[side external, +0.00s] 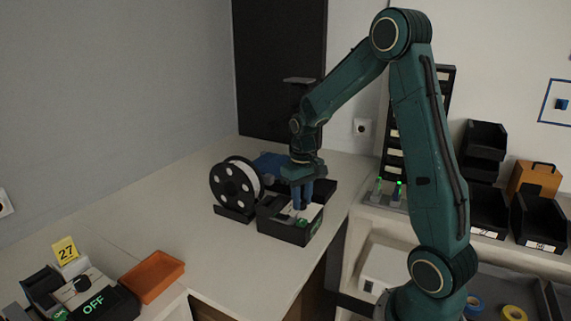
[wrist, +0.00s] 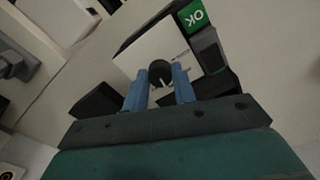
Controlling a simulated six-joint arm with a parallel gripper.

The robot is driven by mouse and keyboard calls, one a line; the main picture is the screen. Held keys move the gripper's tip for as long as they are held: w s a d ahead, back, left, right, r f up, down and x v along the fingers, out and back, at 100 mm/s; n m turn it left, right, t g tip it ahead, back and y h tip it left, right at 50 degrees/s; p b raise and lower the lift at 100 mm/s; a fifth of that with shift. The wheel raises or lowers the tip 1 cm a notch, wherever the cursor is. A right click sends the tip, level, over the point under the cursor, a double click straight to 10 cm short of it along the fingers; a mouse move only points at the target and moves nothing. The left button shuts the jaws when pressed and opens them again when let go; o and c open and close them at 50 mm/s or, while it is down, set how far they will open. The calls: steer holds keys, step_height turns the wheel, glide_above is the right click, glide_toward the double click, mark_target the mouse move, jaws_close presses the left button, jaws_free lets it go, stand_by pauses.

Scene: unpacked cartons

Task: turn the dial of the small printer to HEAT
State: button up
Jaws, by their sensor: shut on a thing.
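The device under my gripper, seemingly the small printer (side external: 285,228), is a dark box with a pale top and a green label on its front. In the wrist view its pale top (wrist: 150,48) carries a round black dial (wrist: 159,70) with a white pointer mark. A green screen (wrist: 194,15) there reads OK. My gripper (side external: 302,207) points down over the device. In the wrist view its blue fingers (wrist: 160,80) are on either side of the dial, shut on it. The dial is hidden by the fingers in the side view; its setting words cannot be read.
A black-and-white spool (side external: 237,187) stands just left of the device. At the front left are another device reading OFF (side external: 94,304), an orange tray (side external: 152,276) and a yellow 27 sign (side external: 65,250). Black bins (side external: 487,213) fill the right shelf. The counter's middle is clear.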

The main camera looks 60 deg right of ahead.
mark_target(302, 201)
steer(key=n, duration=0.5)
steer(key=shift+n, duration=0.3)
steer(key=n, duration=0.4)
steer(key=shift+n, duration=0.3)
steer(key=o, duration=1)
steer(key=shift+r, duration=0.15)
step_height(302, 201, up, 14)
steer(key=shift+f, duration=0.2)
steer(key=shift+a, duration=0.1)
